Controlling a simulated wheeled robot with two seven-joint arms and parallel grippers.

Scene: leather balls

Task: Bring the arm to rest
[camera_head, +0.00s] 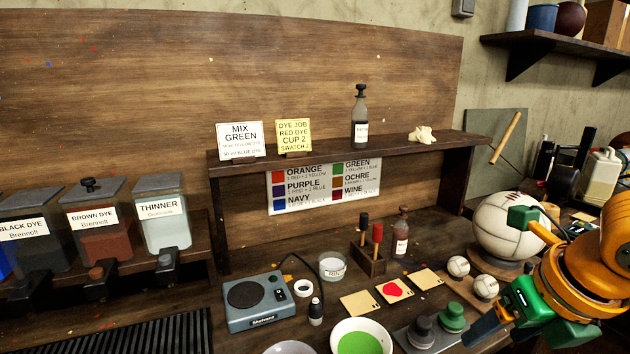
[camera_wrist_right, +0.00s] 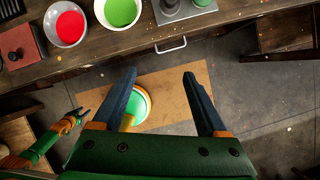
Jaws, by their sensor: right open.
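My right gripper (camera_head: 492,328) is at the lower right of the head view, in front of the workbench, partly cut off by the bottom edge. In the right wrist view my right gripper (camera_wrist_right: 160,75) shows two dark blue fingers well apart with nothing between them. The floor and part of my own base lie below it. In the right wrist view my left gripper (camera_wrist_right: 75,115) appears small at the left, on a green and orange arm; its finger gap is too small to judge. It does not show in the head view.
The workbench edge runs ahead of my right gripper. Near it stand a bowl of green dye (camera_head: 358,342), a green-knobbed stamp (camera_head: 452,318), small balls (camera_head: 486,287) and a large white ball (camera_head: 508,228). A bowl of red dye (camera_wrist_right: 68,25) is farther left. Floor in front is clear.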

